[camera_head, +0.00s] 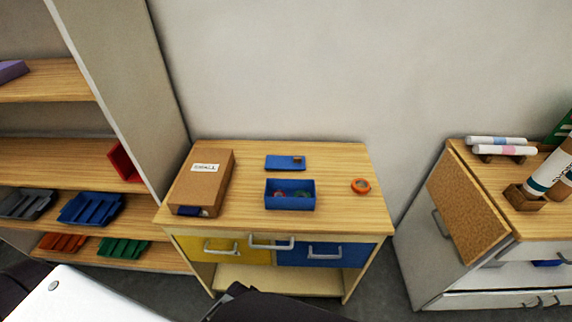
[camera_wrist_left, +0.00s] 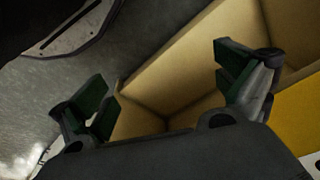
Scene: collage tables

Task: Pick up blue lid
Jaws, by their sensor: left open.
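The blue lid (camera_head: 285,162) lies flat on the small wooden table, behind an open blue box (camera_head: 290,195). The box holds a few small coloured items. My left gripper (camera_wrist_left: 165,90) shows in the left wrist view with its dark green finger pads wide apart and nothing between them. It is down near the table's open lower shelf, away from the lid. The lid is not in the left wrist view. My right gripper is not in view.
A brown cardboard box (camera_head: 203,180) stands left of the blue box, and an orange tape ring (camera_head: 360,185) lies to the right. The table (camera_head: 337,215) has handled drawers in front. A shelf unit (camera_head: 60,155) stands left, a white cabinet (camera_head: 440,250) right.

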